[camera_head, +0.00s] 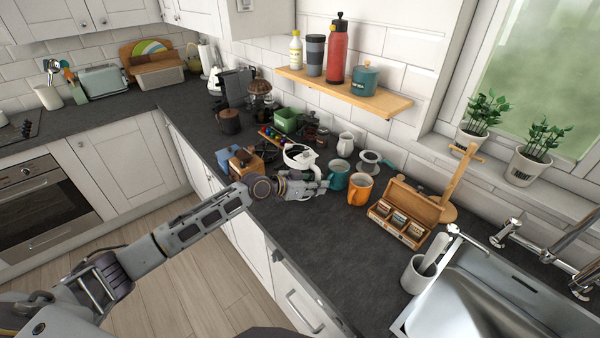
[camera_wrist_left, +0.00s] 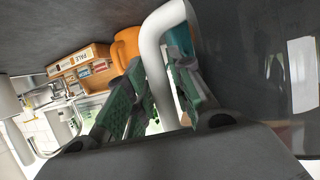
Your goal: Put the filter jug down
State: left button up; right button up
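The filter jug (camera_head: 299,154) is a clear vessel with a white rim and handle, over the middle of the worktop in the head view. My left gripper (camera_head: 316,185) is in front of it and hides part of its body. In the left wrist view the white handle (camera_wrist_left: 152,55) passes between the two green-padded fingers of my left gripper (camera_wrist_left: 161,70), which are closed around it. The jug's base is hidden, so I cannot tell whether it touches the worktop. My right gripper is not in view.
A teal mug (camera_head: 338,175) and an orange mug (camera_head: 359,189) stand close right of the gripper. A wooden tea box (camera_head: 405,212) is further right, before the sink (camera_head: 480,300). A wooden grinder (camera_head: 246,164) is to the left. Dark worktop (camera_head: 310,235) in front is clear.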

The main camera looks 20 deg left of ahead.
aim_at(318, 168)
pick_arm(q)
jog(key=shift+c, duration=0.5)
grip_shut()
jog(key=shift+r, duration=0.15)
jog(key=shift+r+b, duration=0.5)
jog(key=shift+r, duration=4.4)
